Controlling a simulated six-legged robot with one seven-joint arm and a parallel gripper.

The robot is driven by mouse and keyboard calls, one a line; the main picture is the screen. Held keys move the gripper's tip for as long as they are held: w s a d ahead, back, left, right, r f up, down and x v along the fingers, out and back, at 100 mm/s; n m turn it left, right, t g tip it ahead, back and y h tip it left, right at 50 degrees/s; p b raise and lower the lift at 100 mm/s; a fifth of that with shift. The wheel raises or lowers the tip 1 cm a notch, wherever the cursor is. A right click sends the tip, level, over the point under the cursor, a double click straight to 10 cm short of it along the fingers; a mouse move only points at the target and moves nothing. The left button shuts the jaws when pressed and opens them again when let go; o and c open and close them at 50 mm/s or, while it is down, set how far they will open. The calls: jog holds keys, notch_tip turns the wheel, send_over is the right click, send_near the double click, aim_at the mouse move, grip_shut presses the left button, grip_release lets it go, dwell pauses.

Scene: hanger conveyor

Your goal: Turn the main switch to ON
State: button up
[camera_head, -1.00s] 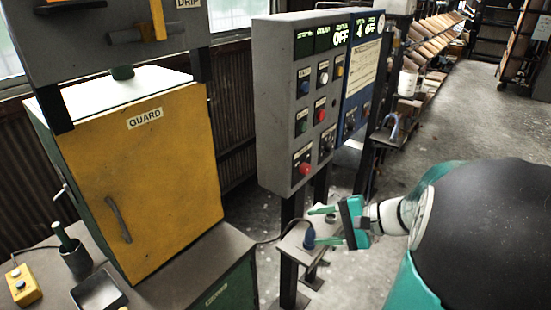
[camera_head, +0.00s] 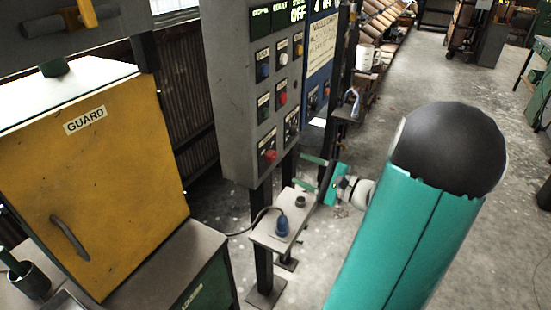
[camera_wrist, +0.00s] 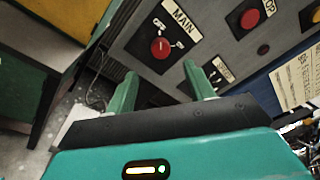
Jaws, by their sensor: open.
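The main switch is a red knob on a black plate labelled MAIN (camera_wrist: 160,47), in the upper middle of the wrist view. Small labels sit on either side of the knob; I cannot read its position for sure. In the head view the red knob (camera_head: 268,155) is at the lower left of the grey control panel (camera_head: 225,100). The display at the panel's top reads OFF. My gripper (camera_head: 307,172) is open and empty, right of and slightly below the knob. In the wrist view my two green fingers (camera_wrist: 160,70) point toward the switch, apart from it.
Other buttons and a red stop button (camera_wrist: 250,18) sit nearby on the panel. A yellow guard cabinet (camera_head: 100,190) stands at left. The floor at right is open.

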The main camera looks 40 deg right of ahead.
aim_at(274, 158)
jog(key=x, duration=0.9)
jog(key=c, duration=1)
